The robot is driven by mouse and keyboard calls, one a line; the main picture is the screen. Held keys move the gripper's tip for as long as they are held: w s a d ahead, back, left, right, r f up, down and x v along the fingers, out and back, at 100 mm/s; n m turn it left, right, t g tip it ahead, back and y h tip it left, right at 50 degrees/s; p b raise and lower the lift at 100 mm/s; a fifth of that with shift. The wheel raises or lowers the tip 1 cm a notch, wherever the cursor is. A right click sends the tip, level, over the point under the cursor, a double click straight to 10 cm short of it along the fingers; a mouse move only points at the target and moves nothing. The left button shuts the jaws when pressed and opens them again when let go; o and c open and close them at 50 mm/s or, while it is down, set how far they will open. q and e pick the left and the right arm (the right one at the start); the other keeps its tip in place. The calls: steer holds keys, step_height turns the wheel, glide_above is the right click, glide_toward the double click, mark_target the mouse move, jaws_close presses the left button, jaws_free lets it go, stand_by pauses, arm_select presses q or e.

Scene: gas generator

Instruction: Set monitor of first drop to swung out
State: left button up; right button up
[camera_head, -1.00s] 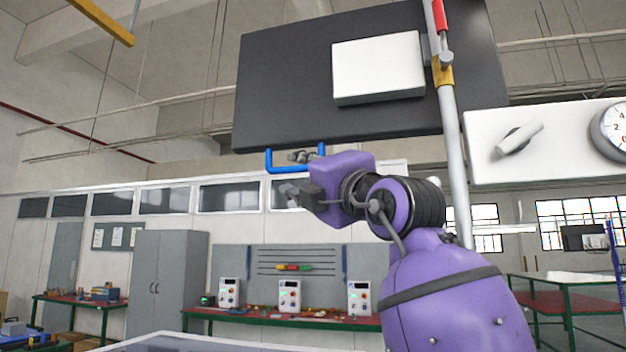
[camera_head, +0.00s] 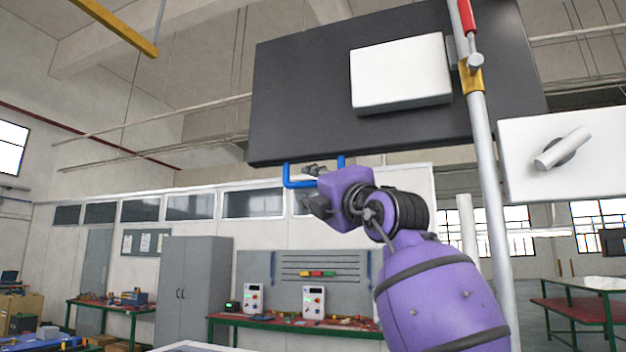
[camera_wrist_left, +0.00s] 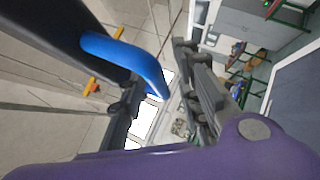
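The monitor is a large dark flat panel (camera_head: 300,90) with a white box on its back, high on a pole in the head view. A blue U-shaped handle (camera_head: 300,184) hangs from its lower edge. In the left wrist view the blue handle (camera_wrist_left: 125,58) reaches toward the gap between the grey fingers (camera_wrist_left: 160,105). The fingers stand apart, so the gripper is open. I cannot tell whether they touch the handle. My right gripper is not in view.
A white panel with a lever (camera_head: 560,150) is further right. Behind are a grey cabinet (camera_head: 195,290) and green-legged workbenches (camera_head: 290,326). The air left of the monitor is clear.

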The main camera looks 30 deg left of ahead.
arm_select(q)
steer(key=shift+s, duration=0.1)
jaws_close()
steer(key=shift+f, duration=0.1)
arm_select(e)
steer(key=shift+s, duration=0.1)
arm_select(q)
steer(key=shift+s+f+g, duration=0.1)
steer(key=shift+s+g, duration=0.2)
steer(key=shift+s, duration=0.1)
steer(key=s+d+n+g+b, duration=0.1)
steer(key=s+d+n+g, duration=0.3)
steer(key=s+g, duration=0.4)
steer(key=s+d+n+g+y+b, duration=0.1)
steer(key=s+d+n+g+b, duration=0.1)
steer(key=s+d+n+g, duration=0.3)
steer(key=s+g, duration=0.4)
steer(key=shift+s+d, duration=0.25)
steer(key=shift+d, duration=0.05)
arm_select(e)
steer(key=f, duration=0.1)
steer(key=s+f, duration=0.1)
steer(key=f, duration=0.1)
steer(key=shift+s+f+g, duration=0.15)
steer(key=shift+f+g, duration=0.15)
